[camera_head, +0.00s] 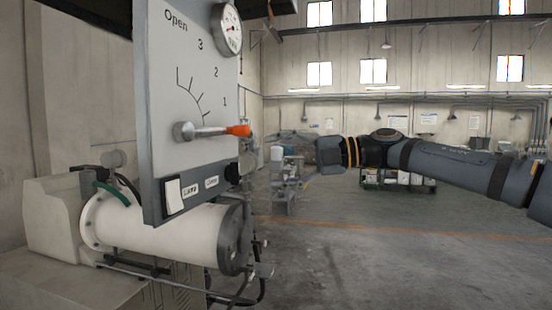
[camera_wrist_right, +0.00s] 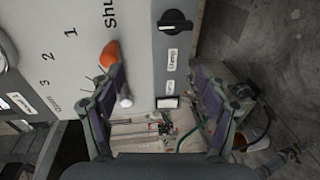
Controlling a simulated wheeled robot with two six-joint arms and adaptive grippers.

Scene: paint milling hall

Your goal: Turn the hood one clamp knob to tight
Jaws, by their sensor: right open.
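The black clamp knob (camera_wrist_right: 175,21) sits at the lower edge of the white panel (camera_wrist_right: 140,40), beside a small label, near the top of the right wrist view. Its setting is too small to read surely. In the head view, the knob (camera_head: 232,173) shows as a dark shape at the panel's lower right edge. My right gripper (camera_wrist_right: 157,76) is open and empty, with its fingers apart and the knob beyond their tips. In the head view, the right gripper (camera_head: 285,152) is to the right of the panel, apart from it. My left gripper is out of view.
A lever with an orange handle (camera_head: 238,130) sticks out from the panel close to the knob. A white switch (camera_head: 173,195) is at the panel's lower left. A white cylinder (camera_head: 165,235) lies below. A round gauge (camera_head: 227,28) is above. Open floor (camera_head: 380,265) lies right.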

